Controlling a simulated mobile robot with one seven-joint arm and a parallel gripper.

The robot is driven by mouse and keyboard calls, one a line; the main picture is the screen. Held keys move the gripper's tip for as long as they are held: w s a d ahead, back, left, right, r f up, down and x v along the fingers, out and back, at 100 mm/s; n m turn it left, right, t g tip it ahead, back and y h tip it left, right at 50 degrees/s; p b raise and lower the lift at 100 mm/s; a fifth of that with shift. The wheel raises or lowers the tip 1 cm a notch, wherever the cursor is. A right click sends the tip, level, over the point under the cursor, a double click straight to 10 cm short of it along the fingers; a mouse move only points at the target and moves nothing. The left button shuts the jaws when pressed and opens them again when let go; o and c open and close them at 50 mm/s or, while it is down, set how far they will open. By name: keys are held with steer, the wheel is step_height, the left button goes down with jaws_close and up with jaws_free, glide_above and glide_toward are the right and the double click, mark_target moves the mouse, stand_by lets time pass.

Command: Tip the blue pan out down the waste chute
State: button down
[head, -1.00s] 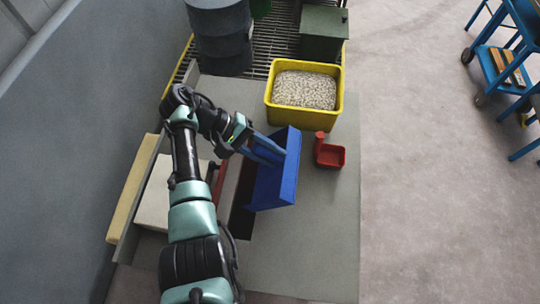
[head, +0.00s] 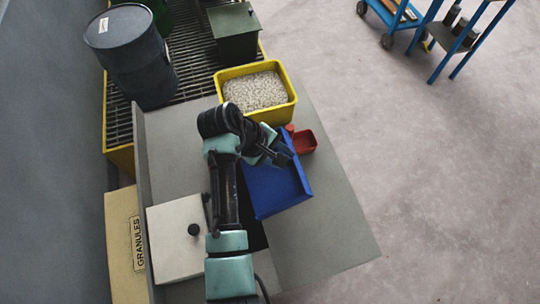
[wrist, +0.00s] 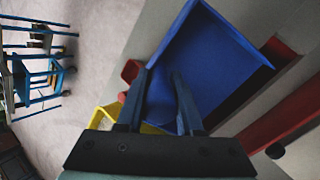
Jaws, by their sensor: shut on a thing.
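The inside surface that shows there is plain blue, with no contents visible. A dark opening (head: 258,238), which looks like the waste chute, shows in the bench beside the pan's lower left edge. The pan and my arm hide most of it.
A yellow bin of pale granules (head: 256,92) stands beyond the pan. A small red scoop (head: 303,141) lies close to its far right corner. A white lid with a black knob (head: 178,238) is at left. The bench's right front (head: 330,225) is clear.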

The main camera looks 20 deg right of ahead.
steer(key=shift+d+f+y+b, duration=0.25)
steer(key=shift+d+y+b, duration=0.1)
steer(key=shift+d+y, duration=0.45)
steer(key=shift+w+d+f+y, duration=0.1)
steer(key=shift+d+f+y, duration=0.35)
steer(key=shift+d+y, duration=0.3)
steer(key=shift+d+f+y, duration=0.4)
steer(key=shift+d+y, duration=0.35)
steer(key=shift+y, duration=0.05)
steer(key=shift+w+d+f+y, duration=0.1)
steer(key=shift+d+f+y, duration=0.35)
steer(key=shift+d+y, duration=0.3)
